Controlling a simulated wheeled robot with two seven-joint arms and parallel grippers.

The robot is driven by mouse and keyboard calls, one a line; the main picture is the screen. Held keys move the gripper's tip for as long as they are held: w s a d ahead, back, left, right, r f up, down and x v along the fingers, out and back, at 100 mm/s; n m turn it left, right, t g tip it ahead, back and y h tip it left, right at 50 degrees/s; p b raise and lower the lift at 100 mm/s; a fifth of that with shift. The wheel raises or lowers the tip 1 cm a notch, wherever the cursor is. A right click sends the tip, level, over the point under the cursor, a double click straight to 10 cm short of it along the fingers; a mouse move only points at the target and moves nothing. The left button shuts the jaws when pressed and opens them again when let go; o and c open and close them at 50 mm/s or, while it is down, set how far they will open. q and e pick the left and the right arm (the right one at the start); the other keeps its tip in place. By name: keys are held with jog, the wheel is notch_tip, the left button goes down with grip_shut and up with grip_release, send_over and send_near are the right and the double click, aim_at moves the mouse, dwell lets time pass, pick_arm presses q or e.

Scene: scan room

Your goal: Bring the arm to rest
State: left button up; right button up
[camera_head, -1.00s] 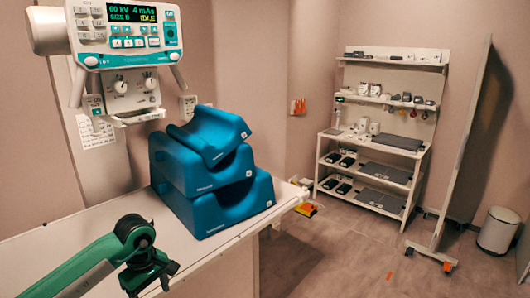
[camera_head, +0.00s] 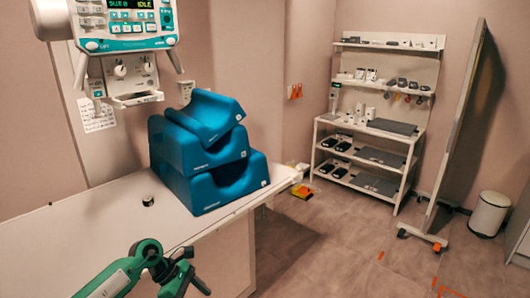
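One green and black arm of mine comes in from the lower left. Its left gripper (camera_head: 184,274) is low in the picture, in front of the white table's near edge. I see nothing held in it, but whether its fingers are apart is too small to tell. My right gripper is out of view. A white table (camera_head: 75,235) runs from the left to the middle. A small dark round piece with a light top (camera_head: 148,200) stands on it, clear of the gripper. Stacked blue cradle-shaped blocks (camera_head: 205,180) stand at the table's far end.
A white and teal control console (camera_head: 122,42) hangs above the table at upper left. A white shelf unit (camera_head: 400,150) stands at the back right, with a tall panel on casters (camera_head: 455,130) and a white bin (camera_head: 489,214) beside it. The floor (camera_head: 330,250) between is mostly open.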

pick_arm(q)
jog(key=w+d+f+n+t+h, duration=0.1)
jog(key=d+f+n+t+h, duration=0.2)
jog(key=f+n, duration=0.4)
jog(key=w+d+f+n+t+h, duration=0.1)
jog(key=f+n+t+h, duration=0.35)
jog(key=n, duration=0.45)
jog(key=s+a+f+n+t+y, duration=0.3)
jog(key=s+a+f+n+y, duration=0.1)
jog(key=f+n, duration=0.65)
jog(key=s+a+f+n+t+y, duration=0.3)
jog(key=a+f+n+y, duration=0.2)
jog(key=f+n, duration=0.55)
jog(key=s+a+f+n+g+y, duration=0.2)
jog(key=s+f+n+y, duration=0.15)
jog(key=s+f, duration=0.55)
jog(key=s+a+f+n+g+y, duration=0.25)
jog(key=s+f+n, duration=0.25)
jog(key=s+f, duration=0.45)
jog(key=s+f+n+g, duration=0.2)
jog(key=s+n+g, duration=0.1)
jog(key=s, duration=1)
jog(key=s+f+n+g, duration=0.3)
jog(key=s+n, duration=0.1)
jog(key=s, duration=0.9)
jog(key=shift+s+d+f+g, duration=0.25)
jog(key=shift+s+d+g, duration=0.05)
jog(key=shift+s+d, duration=0.15)
